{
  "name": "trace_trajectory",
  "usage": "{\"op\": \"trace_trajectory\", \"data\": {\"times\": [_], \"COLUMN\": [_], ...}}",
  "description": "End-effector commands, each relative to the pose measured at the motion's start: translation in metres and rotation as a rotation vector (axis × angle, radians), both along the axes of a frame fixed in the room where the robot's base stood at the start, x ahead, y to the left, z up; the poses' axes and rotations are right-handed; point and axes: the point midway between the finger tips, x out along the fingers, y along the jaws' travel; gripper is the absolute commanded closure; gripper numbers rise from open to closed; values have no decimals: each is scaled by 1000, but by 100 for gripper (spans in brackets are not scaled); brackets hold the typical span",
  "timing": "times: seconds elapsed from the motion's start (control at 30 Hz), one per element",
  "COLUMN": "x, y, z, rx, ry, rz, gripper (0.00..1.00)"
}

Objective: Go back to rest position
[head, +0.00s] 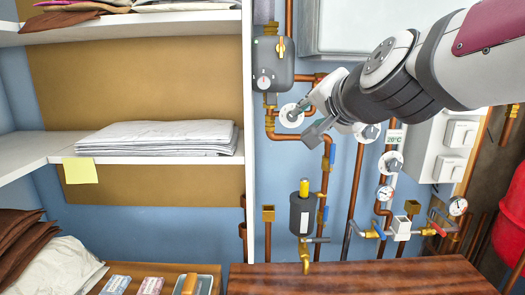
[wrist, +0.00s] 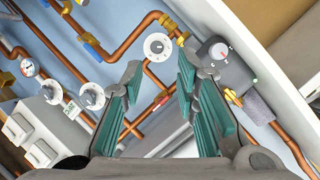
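My gripper (head: 308,121) is stretched out toward the pipework on the blue wall, in the upper right of the head view. In the wrist view my gripper (wrist: 158,88) is open, with its two green-padded fingers apart and nothing held between them. A white round dial (head: 291,115) shows just beside the fingertips in the head view. The dial also shows beyond the fingers in the wrist view (wrist: 157,46). I cannot tell for sure whether a finger touches it; they look apart.
A grey control box (head: 272,66) sits left of the gripper. More dials (head: 391,163), copper pipes and valves are below it. White shelves (head: 150,160) with folded linen (head: 155,137) stand at left. A wooden top (head: 360,278) is in front, and a red tank (head: 510,215) is at right.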

Motion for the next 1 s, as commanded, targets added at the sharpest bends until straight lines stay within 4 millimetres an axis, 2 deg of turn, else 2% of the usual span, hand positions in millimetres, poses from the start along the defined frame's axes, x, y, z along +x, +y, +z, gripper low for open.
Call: {"op": "trace_trajectory", "data": {"times": [0.03, 0.17, 0.3, 0.4, 0.5, 0.6, 0.7, 1.0], "x": [-28, -101, -177, -223, -257, -278, -286, -287], "y": [-4, -19, -46, -65, -81, -90, -95, -95], "z": [-14, -65, -114, -140, -158, -167, -171, -172], "rx": [-81, -297, -483, -582, -647, -682, -698, -699], "ry": [56, 243, 439, 562, 656, 715, 741, 744], "rz": [54, 192, 305, 365, 404, 427, 437, 439], "gripper": [72, 72, 72, 72, 72, 72, 72, 72]}}
